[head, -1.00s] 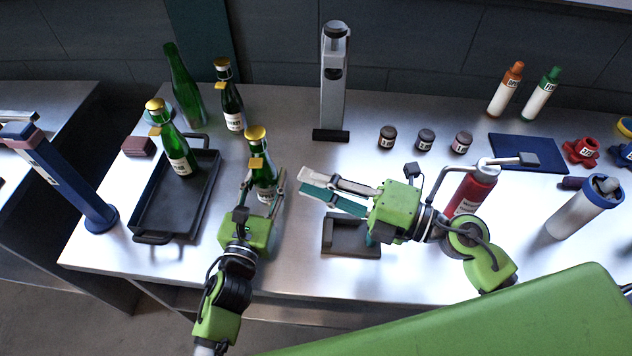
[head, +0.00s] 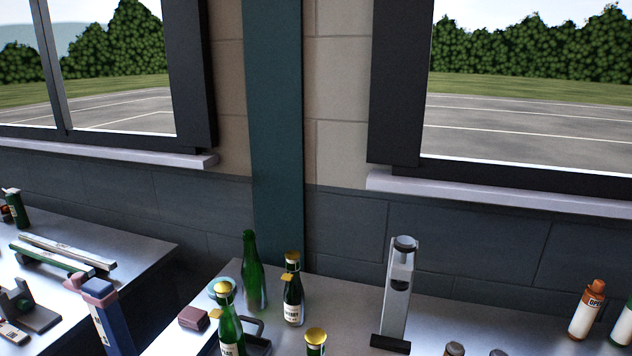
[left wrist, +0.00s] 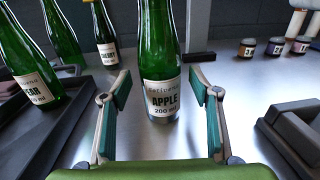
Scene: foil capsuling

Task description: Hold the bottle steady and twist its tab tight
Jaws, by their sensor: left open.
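A green bottle labelled APPLE (left wrist: 162,50) stands upright on the metal table in the left wrist view; its top is out of that frame. My left gripper (left wrist: 160,88) is open, with one finger on each side of the bottle's lower part and a visible gap at the left finger. In the head view, a gold-capped bottle (head: 316,343) at the bottom edge appears to be this one, mostly cut off; its tab cannot be made out. My right gripper shows in neither view.
A PEAR bottle (left wrist: 28,70), a CHERRY bottle (left wrist: 104,38) and a plain green bottle (head: 252,275) stand to the left. A grey stand (head: 397,295) is at the back. Small jars (left wrist: 274,46) stand at the right, and a dark holder (left wrist: 292,145) is close on the right.

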